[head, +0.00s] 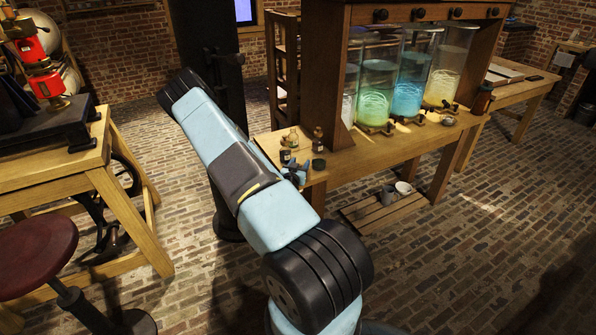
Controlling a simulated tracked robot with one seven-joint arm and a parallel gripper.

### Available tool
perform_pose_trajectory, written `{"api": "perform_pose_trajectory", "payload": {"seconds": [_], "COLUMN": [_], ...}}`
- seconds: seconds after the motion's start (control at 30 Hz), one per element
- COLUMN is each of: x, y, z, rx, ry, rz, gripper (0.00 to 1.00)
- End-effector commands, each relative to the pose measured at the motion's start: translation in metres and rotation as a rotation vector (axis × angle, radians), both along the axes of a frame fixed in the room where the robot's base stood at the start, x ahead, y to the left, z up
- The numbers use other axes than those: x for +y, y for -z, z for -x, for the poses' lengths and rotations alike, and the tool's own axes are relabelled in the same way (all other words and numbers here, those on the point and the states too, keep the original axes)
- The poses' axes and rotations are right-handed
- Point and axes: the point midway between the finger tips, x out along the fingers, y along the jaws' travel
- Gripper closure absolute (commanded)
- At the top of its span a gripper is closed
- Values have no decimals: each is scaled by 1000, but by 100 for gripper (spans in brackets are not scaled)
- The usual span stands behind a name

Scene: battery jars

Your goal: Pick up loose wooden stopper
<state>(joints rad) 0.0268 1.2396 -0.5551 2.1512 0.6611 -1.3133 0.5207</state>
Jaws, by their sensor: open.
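My gripper (296,173) is at the left front end of the long wooden bench, small and partly hidden by my own blue arm. It is open, and I see nothing clearly held in it. A small tan object (290,139) lies on the bench just behind the gripper; it may be the loose wooden stopper, but it is too small to be sure.
Several glass jars with glowing liquid, including a blue one (408,88), stand under a wooden frame (340,75) on the bench (375,150). A red stool (38,255) and a worktable (60,172) are left.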

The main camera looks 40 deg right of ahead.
Motion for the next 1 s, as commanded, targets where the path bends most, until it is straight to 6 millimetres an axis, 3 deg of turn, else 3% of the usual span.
{"api": "perform_pose_trajectory", "payload": {"seconds": [0.3, 0.83, 1.0], "x": [-4, -4, -4], "y": [0, 1, 1], "z": [-3, -3, -3], "rx": [0, 0, 0], "ry": [0, -1, -1], "rz": [0, 0, -1], "gripper": [49, 100, 100]}}
